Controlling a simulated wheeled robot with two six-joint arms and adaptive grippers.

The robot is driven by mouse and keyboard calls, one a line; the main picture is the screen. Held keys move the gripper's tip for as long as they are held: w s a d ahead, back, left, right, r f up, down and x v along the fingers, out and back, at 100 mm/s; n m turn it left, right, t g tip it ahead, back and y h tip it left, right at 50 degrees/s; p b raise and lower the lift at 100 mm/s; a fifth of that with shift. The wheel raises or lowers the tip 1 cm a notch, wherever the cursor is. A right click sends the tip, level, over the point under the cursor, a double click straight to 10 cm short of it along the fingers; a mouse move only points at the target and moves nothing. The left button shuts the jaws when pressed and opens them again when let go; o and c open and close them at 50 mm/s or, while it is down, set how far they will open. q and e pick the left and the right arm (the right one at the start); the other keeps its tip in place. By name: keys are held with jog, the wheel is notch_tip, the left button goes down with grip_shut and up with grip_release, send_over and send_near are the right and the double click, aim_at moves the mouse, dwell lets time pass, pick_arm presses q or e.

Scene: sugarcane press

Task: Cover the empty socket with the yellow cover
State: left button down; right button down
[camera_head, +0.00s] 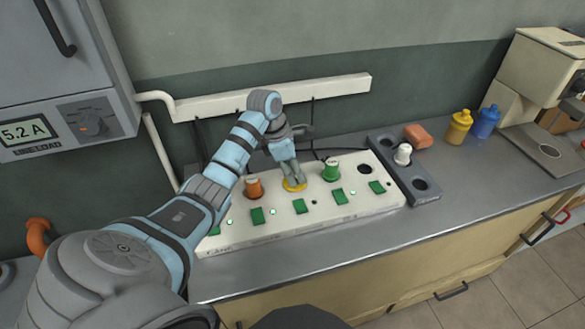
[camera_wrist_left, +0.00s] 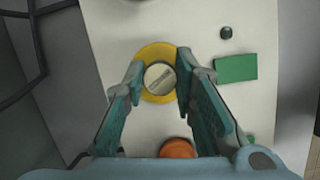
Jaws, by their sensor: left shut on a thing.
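The yellow cover (camera_head: 295,187) is a round yellow disc with a pale silver knob, on or just above the white socket board (camera_head: 330,208). In the left wrist view the cover (camera_wrist_left: 158,49) is face-on between my fingers. My left gripper (camera_head: 293,179) points down from above and is shut on it; its fingertips also show in the left wrist view (camera_wrist_left: 160,68). An orange plug (camera_head: 254,189) stands to its left and a green plug (camera_head: 331,172) to its right. A dark open socket (camera_head: 364,169) is at the board's right end. The spot under the cover is hidden. My right gripper is out of view.
A grey tray (camera_head: 412,171) with dark holes and a white piece (camera_head: 403,153) is right of the board. Behind are a reddish block (camera_head: 418,136), yellow bottle (camera_head: 458,127) and blue bottle (camera_head: 485,122). Dark cables hang from the white wall duct (camera_head: 270,99). The front counter is clear.

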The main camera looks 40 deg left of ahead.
pick_arm(q)
jog(key=shift+s+f, duration=0.1)
jog(key=shift+s, duration=0.05)
jog(key=shift+s+a, duration=0.1)
jog(key=shift+s, duration=0.1)
jog(key=shift+w, duration=0.2)
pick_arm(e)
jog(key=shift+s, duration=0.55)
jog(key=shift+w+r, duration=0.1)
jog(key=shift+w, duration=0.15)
pick_arm(q)
jog(key=c, duration=1.6)
grip_release()
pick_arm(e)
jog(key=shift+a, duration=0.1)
